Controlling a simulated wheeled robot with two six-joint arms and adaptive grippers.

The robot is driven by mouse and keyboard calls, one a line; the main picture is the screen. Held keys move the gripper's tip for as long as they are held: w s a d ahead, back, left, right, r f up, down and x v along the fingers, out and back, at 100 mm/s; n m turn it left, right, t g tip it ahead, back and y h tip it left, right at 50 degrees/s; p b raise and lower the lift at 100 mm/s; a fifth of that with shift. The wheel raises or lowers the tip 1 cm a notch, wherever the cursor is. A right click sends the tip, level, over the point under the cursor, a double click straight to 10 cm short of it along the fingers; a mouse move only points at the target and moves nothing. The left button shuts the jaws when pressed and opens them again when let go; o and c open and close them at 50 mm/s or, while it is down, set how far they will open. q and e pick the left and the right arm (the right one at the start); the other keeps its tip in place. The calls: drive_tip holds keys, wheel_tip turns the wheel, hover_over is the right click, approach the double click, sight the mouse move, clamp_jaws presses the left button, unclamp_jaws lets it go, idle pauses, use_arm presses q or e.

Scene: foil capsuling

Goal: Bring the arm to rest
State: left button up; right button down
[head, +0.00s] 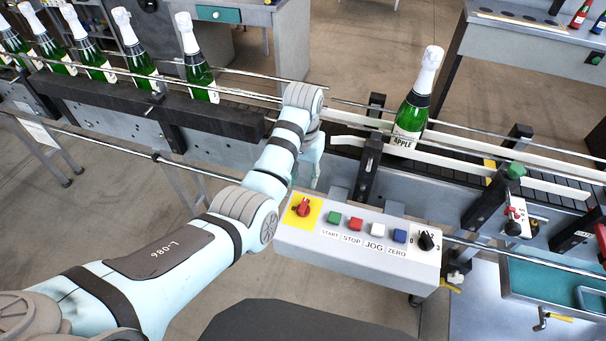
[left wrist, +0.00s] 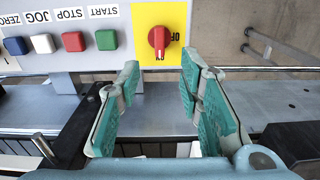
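My left arm (head: 160,255) reaches from the lower left to the conveyor, its wrist by the control box (head: 350,250). My left gripper (left wrist: 160,64) is open, with two teal-padded fingers spread and nothing between them. In the left wrist view the red rotary knob (left wrist: 159,38) on its yellow plate lies just beyond the fingertips, apart from them. In the head view the knob (head: 303,207) is in clear sight, and the gripper is mostly hidden behind my wrist. My right gripper is in neither view.
The box carries green, red, white and blue buttons and a black dial (head: 427,241). A foil-topped green bottle (head: 412,115) stands on the conveyor right of my wrist. Several more bottles (head: 196,70) stand upstream at left. Guide rails (head: 480,150) run along the belt. A teal tray (head: 560,275) is at lower right.

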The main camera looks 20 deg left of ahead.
use_arm(q)
drive_tip(key=shift+r, duration=0.35)
